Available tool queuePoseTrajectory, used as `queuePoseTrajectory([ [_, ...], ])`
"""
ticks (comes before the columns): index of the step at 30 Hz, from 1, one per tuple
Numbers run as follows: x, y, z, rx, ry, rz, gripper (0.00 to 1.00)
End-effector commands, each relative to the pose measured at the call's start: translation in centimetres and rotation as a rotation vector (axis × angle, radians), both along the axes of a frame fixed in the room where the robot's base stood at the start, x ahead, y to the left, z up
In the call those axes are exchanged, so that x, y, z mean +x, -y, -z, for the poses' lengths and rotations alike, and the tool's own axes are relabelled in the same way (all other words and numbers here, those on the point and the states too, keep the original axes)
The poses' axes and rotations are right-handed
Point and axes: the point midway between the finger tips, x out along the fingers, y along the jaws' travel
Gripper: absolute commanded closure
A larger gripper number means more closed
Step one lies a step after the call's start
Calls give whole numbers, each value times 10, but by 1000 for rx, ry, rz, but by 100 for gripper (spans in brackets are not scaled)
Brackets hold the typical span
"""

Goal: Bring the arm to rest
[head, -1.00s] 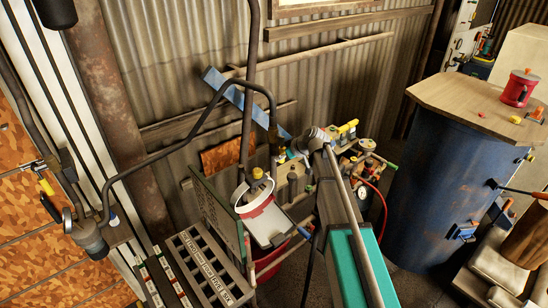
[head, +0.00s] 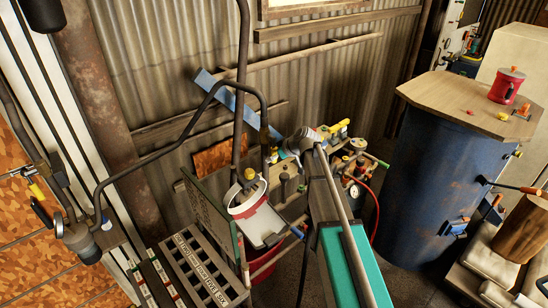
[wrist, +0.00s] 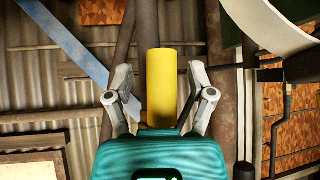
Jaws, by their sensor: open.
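My gripper (wrist: 158,76) shows in the wrist view with its two grey fingers spread apart above its teal body. A yellow cylinder (wrist: 163,88) appears between the fingers, with a visible gap on the left side; its lower end is hidden by my gripper body. I cannot tell how far beyond the fingers it stands. In the head view my teal and grey arm reaches up from the bottom toward the middle, and its fingers are not clear there. A white and red pot (head: 258,217) with a yellow top part stands just left of the arm.
A slotted grey rack (head: 200,270) is lower left. Dark pipes (head: 150,150), a gauge with a red hose (head: 376,205) and a corrugated wall (head: 180,70) crowd my arm.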

Motion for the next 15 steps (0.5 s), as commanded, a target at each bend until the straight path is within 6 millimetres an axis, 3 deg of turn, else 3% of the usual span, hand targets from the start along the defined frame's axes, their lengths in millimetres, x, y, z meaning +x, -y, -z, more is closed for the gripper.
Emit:
queuePoseTrajectory([
  [8, 0, 0, 0, 0, 0, 0, 29],
  [15, -20, 6, 25, -12, -59, 29, 29],
])
